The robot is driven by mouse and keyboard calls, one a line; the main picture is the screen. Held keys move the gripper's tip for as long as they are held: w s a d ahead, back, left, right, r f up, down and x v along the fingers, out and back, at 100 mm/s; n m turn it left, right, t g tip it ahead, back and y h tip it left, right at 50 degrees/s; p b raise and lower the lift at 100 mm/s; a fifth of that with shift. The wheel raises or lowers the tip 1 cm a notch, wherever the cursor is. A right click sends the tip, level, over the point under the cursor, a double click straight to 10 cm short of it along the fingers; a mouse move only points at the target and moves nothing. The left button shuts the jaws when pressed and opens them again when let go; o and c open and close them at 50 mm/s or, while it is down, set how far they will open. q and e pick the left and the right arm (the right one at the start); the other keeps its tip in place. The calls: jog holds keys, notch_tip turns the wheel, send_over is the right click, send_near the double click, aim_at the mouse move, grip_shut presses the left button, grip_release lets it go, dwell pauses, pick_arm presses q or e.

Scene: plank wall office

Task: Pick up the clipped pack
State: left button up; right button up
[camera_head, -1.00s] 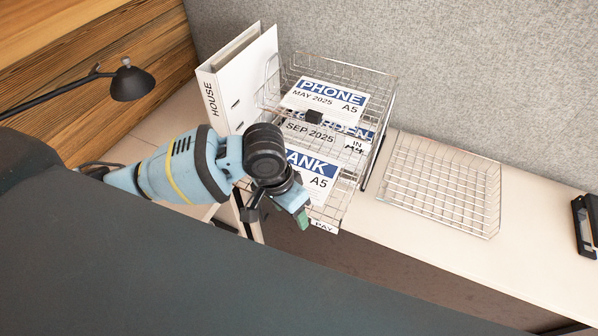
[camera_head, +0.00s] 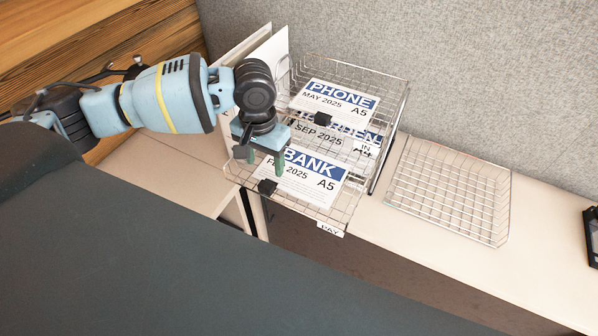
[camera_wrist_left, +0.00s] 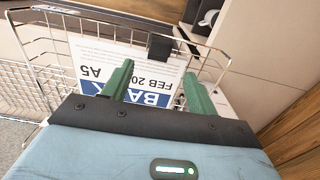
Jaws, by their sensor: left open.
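A three-tier wire tray stack holds paper packs. The BANK pack (camera_head: 312,183), marked FEB 2025 and A5, lies in the bottom tray (camera_head: 345,213) with a black clip (camera_head: 266,187) on its near left edge. My left gripper (camera_head: 260,160) is open and empty above that tray, close to the clipped edge. In the left wrist view the green fingers (camera_wrist_left: 158,72) spread over the BANK pack (camera_wrist_left: 98,57), and the clip (camera_wrist_left: 158,47) shows just beyond them. The PHONE pack (camera_head: 335,102), with its own black clip, lies in the top tray. The GARDEN pack (camera_head: 318,137) is partly hidden between them.
A separate empty wire tray (camera_head: 450,190) stands to the right on the pale desk. White binders (camera_head: 262,62) stand behind my left arm. A grey partition (camera_head: 480,70) rises behind. A black object (camera_head: 592,235) sits at the right edge.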

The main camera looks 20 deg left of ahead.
aim_at(268, 182)
pick_arm(q)
jog(key=shift+f, duration=3.35)
grip_shut()
